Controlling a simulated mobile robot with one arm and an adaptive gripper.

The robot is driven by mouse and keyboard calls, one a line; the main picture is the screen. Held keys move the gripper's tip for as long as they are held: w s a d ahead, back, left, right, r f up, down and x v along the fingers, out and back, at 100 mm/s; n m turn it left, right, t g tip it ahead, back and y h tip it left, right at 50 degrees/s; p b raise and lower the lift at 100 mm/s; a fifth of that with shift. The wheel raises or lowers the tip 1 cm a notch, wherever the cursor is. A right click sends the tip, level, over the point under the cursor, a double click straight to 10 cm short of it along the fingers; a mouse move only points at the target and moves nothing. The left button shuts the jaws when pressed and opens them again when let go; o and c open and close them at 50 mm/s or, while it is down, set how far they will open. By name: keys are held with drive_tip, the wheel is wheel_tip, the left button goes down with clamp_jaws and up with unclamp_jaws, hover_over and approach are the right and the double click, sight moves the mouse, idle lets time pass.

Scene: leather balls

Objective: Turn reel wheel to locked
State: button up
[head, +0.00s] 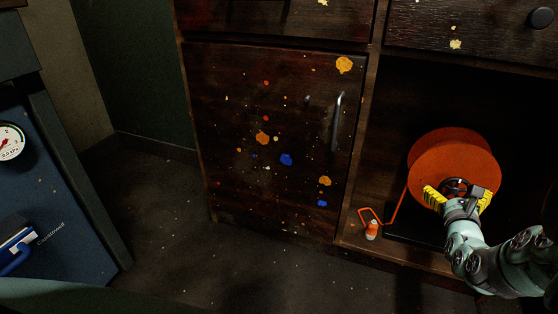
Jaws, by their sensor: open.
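An orange reel wheel (440,160) stands upright inside the open lower compartment of the dark wooden cabinet. A small dark hub part shows at the front of the reel, just behind my gripper. My gripper (460,192), with yellow finger pads, is open in front of the reel's lower middle. The fingers lie to either side of the dark hub part; I cannot tell whether they touch it. My gripper and wrist hide the lower right of the reel. No lock marking can be made out.
A closed paint-spattered door (230,130) with a metal handle (337,121) is further left. A blue unit with a gauge (9,141) stands at far left. Floor between is clear.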

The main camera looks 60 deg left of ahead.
sight(456, 191)
drive_tip(key=shift+v, duration=3.15)
drive_tip(key=shift+d, duration=0.1)
